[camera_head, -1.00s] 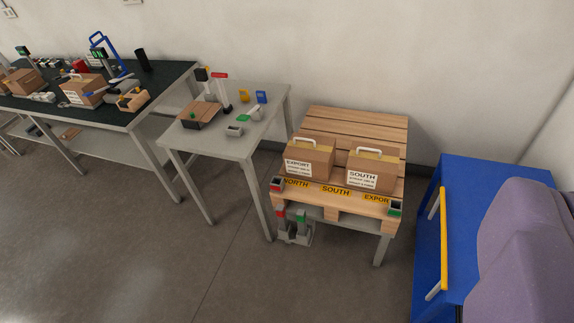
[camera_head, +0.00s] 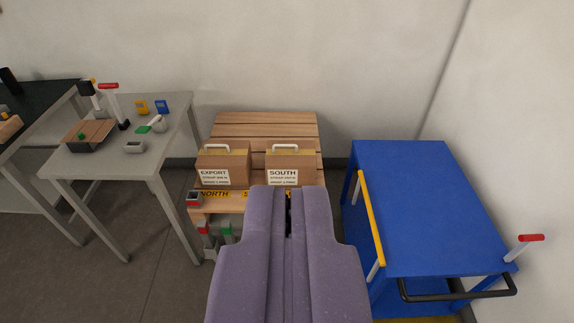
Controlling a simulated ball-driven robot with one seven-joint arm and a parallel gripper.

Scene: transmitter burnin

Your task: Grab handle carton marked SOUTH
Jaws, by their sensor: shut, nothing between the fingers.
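The SOUTH carton (camera_head: 290,164) is a brown box with a white label on its front and a pale handle standing up on top. It sits upright on the right side of the wooden pallet (camera_head: 265,127). The EXPORT carton (camera_head: 222,163), of the same kind, stands to its left with a gap between them. My purple arm part rises from the bottom edge and ends just below the SOUTH carton in the picture. It hides the pallet's front right and most of its yellow labels; NORTH still shows.
A blue cart (camera_head: 425,205) with a yellow bar stands right of the pallet. A grey table (camera_head: 165,165) with small tools and a box stands left. A wall (camera_head: 300,60) closes the back. Grey floor (camera_head: 140,270) is open at lower left.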

